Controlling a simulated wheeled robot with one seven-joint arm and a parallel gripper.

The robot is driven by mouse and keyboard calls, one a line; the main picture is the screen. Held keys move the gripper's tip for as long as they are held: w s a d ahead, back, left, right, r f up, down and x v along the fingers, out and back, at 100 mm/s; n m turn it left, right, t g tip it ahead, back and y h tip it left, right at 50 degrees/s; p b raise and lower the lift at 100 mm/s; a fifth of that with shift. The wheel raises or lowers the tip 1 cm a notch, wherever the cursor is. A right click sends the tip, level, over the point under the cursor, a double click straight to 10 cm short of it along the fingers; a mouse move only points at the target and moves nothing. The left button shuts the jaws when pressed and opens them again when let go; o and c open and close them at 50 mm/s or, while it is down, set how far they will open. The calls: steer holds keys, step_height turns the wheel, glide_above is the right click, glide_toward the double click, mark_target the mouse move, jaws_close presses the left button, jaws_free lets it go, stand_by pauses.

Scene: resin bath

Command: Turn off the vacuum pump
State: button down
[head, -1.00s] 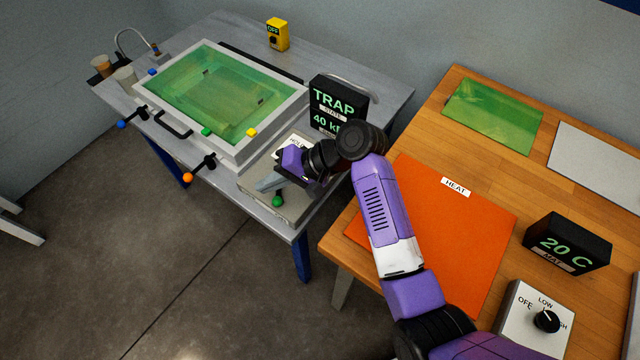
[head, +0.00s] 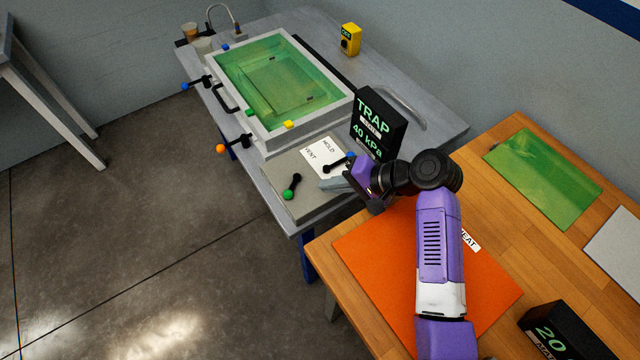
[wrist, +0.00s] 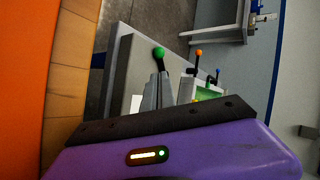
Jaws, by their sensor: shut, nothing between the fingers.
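A yellow switch box (head: 350,40) with a dark knob and a small green-lit display stands at the back of the grey bench; the display appears to read OFF. No other thing is marked as a vacuum pump. My gripper (head: 324,184) is shut and empty over the right side of a grey valve box (head: 300,205). It is right of the green-tipped lever (head: 292,187), apart from it. In the wrist view, the gripper (wrist: 163,84) shows in front of the green knob (wrist: 159,53). A blue-tipped lever (head: 336,164) sits just behind the gripper.
A white card reads VENT and HOLD (head: 318,150). The black TRAP display (head: 376,120) reads 40 kPa behind my gripper. A green resin bath (head: 270,82) with handle and levers fills the bench's middle. An orange heat mat (head: 390,255) lies on the wooden table at right.

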mark_target(293, 189)
steer(key=x, duration=0.9)
